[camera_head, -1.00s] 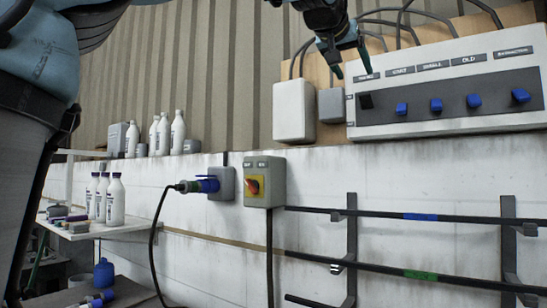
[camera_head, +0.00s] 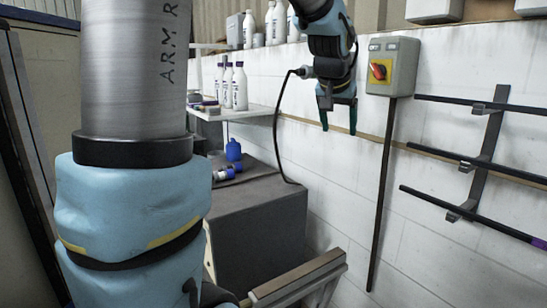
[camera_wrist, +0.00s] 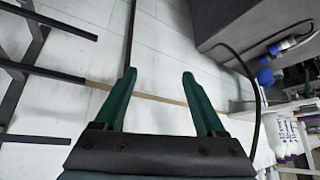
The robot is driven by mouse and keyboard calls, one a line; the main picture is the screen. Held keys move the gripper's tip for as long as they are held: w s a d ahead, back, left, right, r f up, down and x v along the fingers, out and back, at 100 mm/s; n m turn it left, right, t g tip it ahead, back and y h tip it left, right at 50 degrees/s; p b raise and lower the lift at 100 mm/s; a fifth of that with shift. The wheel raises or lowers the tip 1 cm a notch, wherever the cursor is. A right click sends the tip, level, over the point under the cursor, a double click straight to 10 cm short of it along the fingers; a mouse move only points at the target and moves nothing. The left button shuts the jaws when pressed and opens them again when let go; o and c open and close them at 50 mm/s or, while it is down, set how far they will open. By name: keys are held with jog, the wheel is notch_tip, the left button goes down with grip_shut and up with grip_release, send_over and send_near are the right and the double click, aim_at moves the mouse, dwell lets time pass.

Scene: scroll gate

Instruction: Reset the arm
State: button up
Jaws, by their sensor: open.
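My gripper (camera_head: 338,118) hangs fingers-down in front of the white wall (camera_head: 345,195) in the head view, left of the grey switch box with the red knob (camera_head: 379,70). In the wrist view my gripper (camera_wrist: 158,88) shows two green fingers spread apart with nothing between them. The pale wall and a dark vertical conduit (camera_wrist: 131,35) show beyond the fingers. The gripper touches nothing that I can see. My blue and grey arm fills the left of the head view.
Black wall racks (camera_head: 480,155) stick out at the right. A dark grey cabinet (camera_head: 255,225) stands below, with a black cable hanging to it. White bottles (camera_head: 233,87) stand on a shelf (camera_head: 235,112). Blue plugs (camera_head: 228,173) lie near the cabinet top. The wall below the gripper is clear.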

jog(key=s+a+f+n+g+y, duration=0.1)
jog(key=s+a+f+n+g, duration=0.1)
jog(key=s+a+f, duration=0.5)
jog(key=s+a+f+n+g+y, duration=0.1)
jog(key=s+a+f+n+g, duration=0.1)
jog(key=s+a+f, duration=0.6)
jog(key=a+f, duration=0.5)
jog(key=a, duration=0.2)
jog(key=shift+s+a+f+n+g+y, duration=0.2)
jog(key=shift+a+n+g+y, duration=0.1)
jog(key=shift+a+y, duration=0.1)
